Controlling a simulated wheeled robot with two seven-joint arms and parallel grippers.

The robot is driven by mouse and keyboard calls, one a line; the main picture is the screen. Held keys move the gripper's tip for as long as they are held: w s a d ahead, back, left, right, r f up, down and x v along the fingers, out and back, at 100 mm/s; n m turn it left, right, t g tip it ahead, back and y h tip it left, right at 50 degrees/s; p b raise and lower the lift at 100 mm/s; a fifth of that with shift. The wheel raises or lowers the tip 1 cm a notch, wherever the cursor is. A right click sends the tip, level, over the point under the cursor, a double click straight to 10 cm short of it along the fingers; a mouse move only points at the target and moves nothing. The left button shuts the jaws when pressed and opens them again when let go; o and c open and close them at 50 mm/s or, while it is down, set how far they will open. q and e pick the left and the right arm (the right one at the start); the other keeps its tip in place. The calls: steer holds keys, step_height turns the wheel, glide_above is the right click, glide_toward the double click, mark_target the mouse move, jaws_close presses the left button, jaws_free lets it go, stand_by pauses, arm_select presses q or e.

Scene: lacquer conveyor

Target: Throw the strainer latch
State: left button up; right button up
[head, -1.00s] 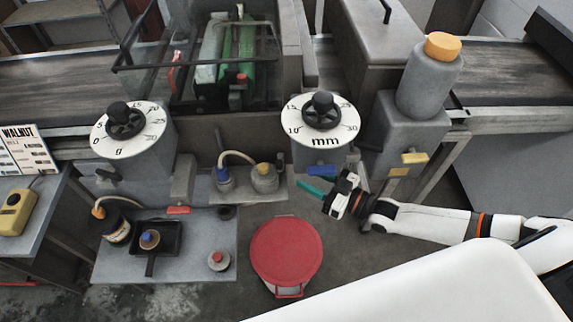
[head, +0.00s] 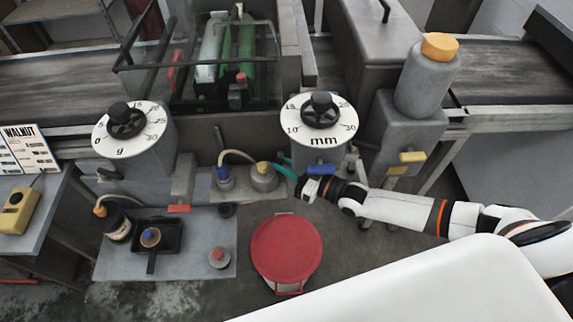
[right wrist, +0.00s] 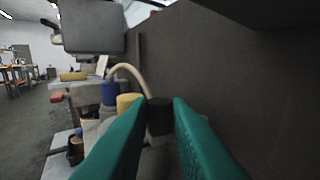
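The strainer appears to be the small grey pot (head: 264,182) with a yellow top, on a grey ledge below the dials; a pale hose joins it to a blue-topped fitting (head: 223,176). My right gripper (head: 284,168), with teal fingers, is just right of the pot at its top. In the right wrist view the teal fingers (right wrist: 157,118) stand apart. A dark cylindrical piece (right wrist: 160,117) shows between their tips, beside the yellow part (right wrist: 128,104); I cannot tell whether they touch it. No latch can be clearly made out. My left gripper is not in view.
A red-lidded bin (head: 286,250) is below on the floor. A grey bottle (head: 428,80) with an orange cap is at right. A dark wall runs beside the ledge.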

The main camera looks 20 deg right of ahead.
jaws_close()
steer(key=h+p, duration=0.1)
steer(key=a+m+t+h+p, duration=0.1)
steer(key=p, duration=0.1)
steer(key=shift+r+m, duration=0.25)
steer(key=shift+m, duration=0.05)
steer(key=shift+w+a+f+m+t+h+p, duration=0.1)
steer(key=shift+f+m+t+h+p, duration=0.05)
steer(key=shift+m+t+h+p, duration=0.45)
steer(key=o, duration=0.8)
jaws_free()
steer(key=shift+f, duration=0.1)
steer(key=shift+c, duration=0.2)
steer(key=shift+f, duration=0.1)
